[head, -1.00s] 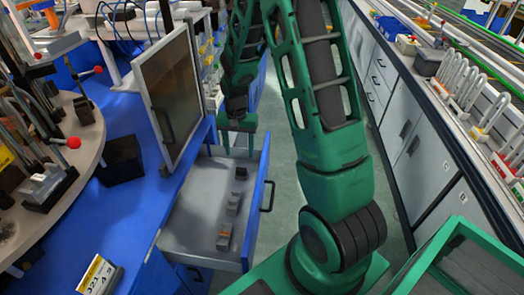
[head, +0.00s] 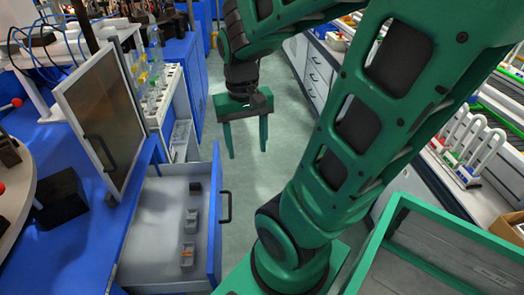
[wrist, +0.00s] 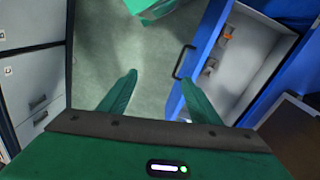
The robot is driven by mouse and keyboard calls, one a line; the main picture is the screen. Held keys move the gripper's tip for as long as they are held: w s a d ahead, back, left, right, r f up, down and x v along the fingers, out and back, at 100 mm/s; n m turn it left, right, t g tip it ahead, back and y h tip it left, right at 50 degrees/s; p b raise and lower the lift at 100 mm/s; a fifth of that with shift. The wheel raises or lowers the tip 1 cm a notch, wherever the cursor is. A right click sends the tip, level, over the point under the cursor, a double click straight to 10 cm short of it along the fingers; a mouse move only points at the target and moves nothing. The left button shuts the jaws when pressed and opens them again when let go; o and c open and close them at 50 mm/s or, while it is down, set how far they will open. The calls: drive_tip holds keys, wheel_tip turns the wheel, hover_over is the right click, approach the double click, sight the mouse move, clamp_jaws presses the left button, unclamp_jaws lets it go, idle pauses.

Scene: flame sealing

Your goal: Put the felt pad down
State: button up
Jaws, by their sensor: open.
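My gripper (head: 248,148) is open and empty. It hangs above the floor, to the right of and beyond the open drawer (head: 150,245). In the wrist view the gripper (wrist: 158,82) has its fingers apart with bare floor between them, and the drawer (wrist: 265,50) lies to its right. A small dark block (head: 195,187) lies near the far end of the drawer. It may be the felt pad, but it is too small to tell. No pad shows between the fingers.
Small grey pieces (head: 191,220) lie in the drawer, one with an orange mark (head: 187,255). An upright framed panel (head: 103,115) stands left of the drawer on the blue bench. A green-framed bin (head: 440,250) is at lower right. The aisle floor (head: 285,130) is clear.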

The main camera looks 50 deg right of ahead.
drive_tip(key=s+r, duration=0.1)
drive_tip(key=s, duration=0.5)
drive_tip(key=shift+s+a+n+y, duration=0.15)
drive_tip(key=shift+n+y, duration=0.15)
drive_tip(key=shift+r, duration=0.1)
